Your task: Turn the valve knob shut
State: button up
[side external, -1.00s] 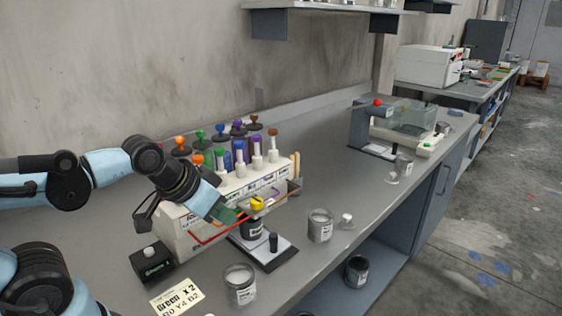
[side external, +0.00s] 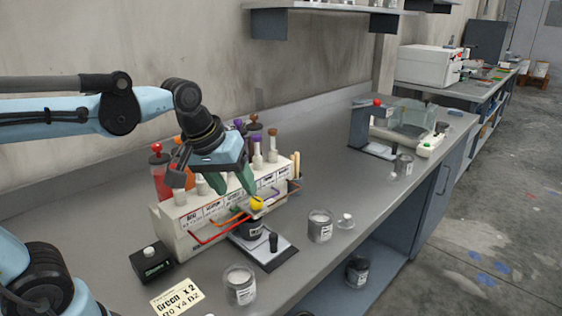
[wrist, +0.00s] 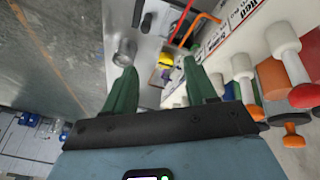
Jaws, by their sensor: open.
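A yellow knob (side external: 256,203) sits at the front of the white dispenser (side external: 172,232), by the bent coloured pipes and above a dark jar (side external: 252,230). I take it for the valve knob; its turn position is too small to tell. My gripper (side external: 236,188) is open, with green fingers pointing down from above the dispenser's front; the right finger's tip appears close to the knob, and I cannot tell whether it touches. In the wrist view the yellow knob (wrist: 166,60) shows in the gap between the open fingers (wrist: 158,72), farther off than the tips, with nothing held.
White-capped plungers and coloured knobs stand along the dispenser's top, close to my gripper. A black box with a white button (side external: 151,262), a "Green x 2" card (side external: 177,298) and glass jars (side external: 320,226) are on the bench.

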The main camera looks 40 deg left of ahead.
aim_at(256, 200)
jog(key=w+a+r+n+g, duration=0.2)
jog(key=w+r+n+g, duration=0.4)
jog(key=n, duration=0.6)
jog(key=shift+t, duration=0.7)
jog(key=f, duration=0.4)
jog(key=w+f, duration=0.1)
jog(key=f, duration=0.8)
jog(key=shift+w+a+f, duration=0.2)
jog(key=shift+f, duration=0.05)
jog(key=c, duration=1.1)
jog(key=shift+o, duration=0.2)
